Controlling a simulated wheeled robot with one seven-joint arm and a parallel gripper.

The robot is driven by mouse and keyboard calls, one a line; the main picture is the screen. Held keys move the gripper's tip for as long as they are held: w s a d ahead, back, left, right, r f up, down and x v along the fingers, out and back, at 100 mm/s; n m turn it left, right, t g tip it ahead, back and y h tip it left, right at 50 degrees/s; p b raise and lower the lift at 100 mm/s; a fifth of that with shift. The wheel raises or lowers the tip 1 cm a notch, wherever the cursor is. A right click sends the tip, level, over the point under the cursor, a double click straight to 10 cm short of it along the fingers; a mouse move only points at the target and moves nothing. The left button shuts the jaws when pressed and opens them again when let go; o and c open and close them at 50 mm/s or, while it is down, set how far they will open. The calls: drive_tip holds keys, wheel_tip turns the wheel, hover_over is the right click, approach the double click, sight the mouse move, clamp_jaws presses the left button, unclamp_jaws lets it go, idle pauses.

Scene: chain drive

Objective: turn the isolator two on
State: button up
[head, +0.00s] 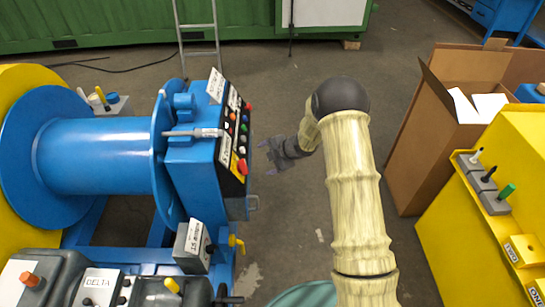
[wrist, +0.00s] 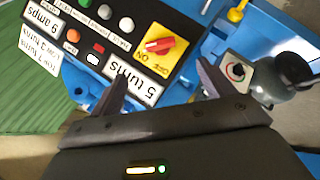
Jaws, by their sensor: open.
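A red rotary knob (wrist: 160,45) on a yellow plate (wrist: 174,34) sits at the end of the black control panel, its lettering upside down in the wrist view. In the head view the same knob (head: 241,167) is at the panel's near end. I cannot tell whether it is isolator two. My gripper (head: 266,157) is open and empty, just right of the panel in the head view. In the wrist view its fingers (wrist: 160,76) point toward the knob, apart from it. A yellow cabinet (head: 440,240) at the right bears small labels (head: 524,250), one seeming to read TWO.
A blue drum machine (head: 100,155) carries the panel, with coloured buttons and white labels. A cardboard box (head: 430,150) stands right of my arm. The floor between is mostly clear.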

drive_tip(key=v, duration=0.3)
idle(0.5)
drive_tip(key=s+d+r+m+t+h+p, duration=0.1)
drive_tip(key=s+d+r+m+h, duration=0.25)
drive_tip(key=r+m, duration=0.3)
drive_tip(key=s+d+r+m+t+h+p, duration=0.1)
drive_tip(key=s+d+r+m+h+p, duration=0.15)
drive_tip(key=d+r+m, duration=0.35)
drive_tip(key=s+r+m+g+p, duration=0.1)
drive_tip(key=s+m, duration=0.4)
drive_tip(key=s, duration=0.7)
drive_tip(key=s+d+r+m+g, duration=0.1)
drive_tip(key=s+r+m+g, duration=0.2)
drive_tip(key=s, duration=0.9)
wheel_tip(320, 180, up, 4)
drive_tip(key=m, duration=0.3)
drive_tip(key=shift+d+f+g+h+p, duration=0.15)
drive_tip(key=shift+d+g+h+p, duration=0.15)
drive_tip(key=shift+h+p, duration=0.1)
